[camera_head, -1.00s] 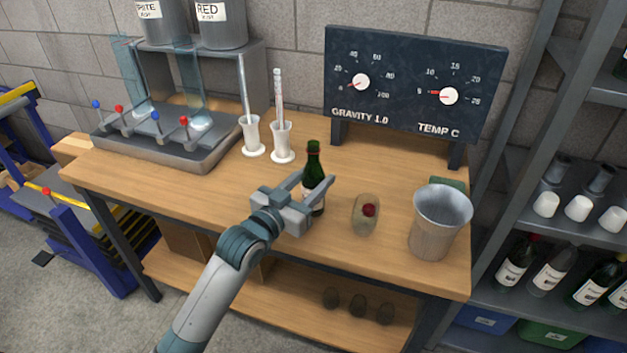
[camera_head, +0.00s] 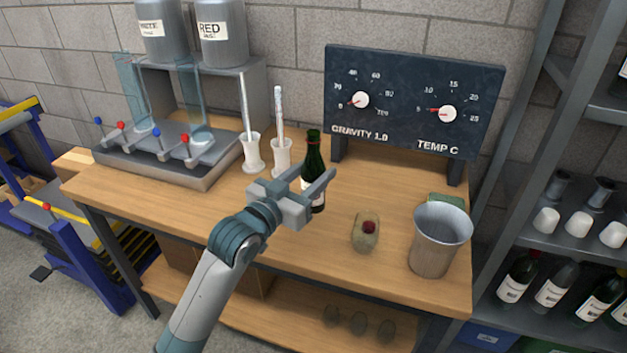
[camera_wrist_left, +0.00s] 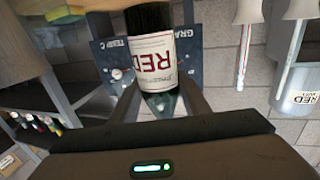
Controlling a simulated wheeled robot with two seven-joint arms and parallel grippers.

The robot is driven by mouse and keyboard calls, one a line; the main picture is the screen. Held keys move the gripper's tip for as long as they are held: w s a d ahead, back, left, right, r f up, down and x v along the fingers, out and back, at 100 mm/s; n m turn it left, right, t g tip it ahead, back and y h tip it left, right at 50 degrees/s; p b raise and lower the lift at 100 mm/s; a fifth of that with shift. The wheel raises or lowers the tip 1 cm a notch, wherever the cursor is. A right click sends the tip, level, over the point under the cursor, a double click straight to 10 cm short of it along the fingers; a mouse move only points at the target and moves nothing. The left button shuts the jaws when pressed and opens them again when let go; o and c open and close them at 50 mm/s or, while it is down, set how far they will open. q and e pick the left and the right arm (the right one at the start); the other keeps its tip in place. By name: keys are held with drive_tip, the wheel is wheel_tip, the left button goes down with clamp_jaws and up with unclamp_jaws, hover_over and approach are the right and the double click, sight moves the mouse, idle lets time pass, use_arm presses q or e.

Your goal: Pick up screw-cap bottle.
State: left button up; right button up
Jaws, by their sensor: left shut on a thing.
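The bottle appears raised slightly above the wooden bench. In the left wrist view, which is upside down, the bottle (camera_wrist_left: 150,20) stands between the fingers and its white label (camera_wrist_left: 156,62) reads RED. My right gripper is not in view.
Two white cylinder stands (camera_head: 281,155) and a gauge board (camera_head: 410,105) are behind. A bottle shelf (camera_head: 560,262) is at right.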

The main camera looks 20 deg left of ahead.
use_arm(q)
drive_tip(key=shift+r, duration=1.3)
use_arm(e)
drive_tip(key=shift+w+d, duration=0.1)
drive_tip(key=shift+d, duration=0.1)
use_arm(q)
drive_tip(key=shift+r, duration=0.1)
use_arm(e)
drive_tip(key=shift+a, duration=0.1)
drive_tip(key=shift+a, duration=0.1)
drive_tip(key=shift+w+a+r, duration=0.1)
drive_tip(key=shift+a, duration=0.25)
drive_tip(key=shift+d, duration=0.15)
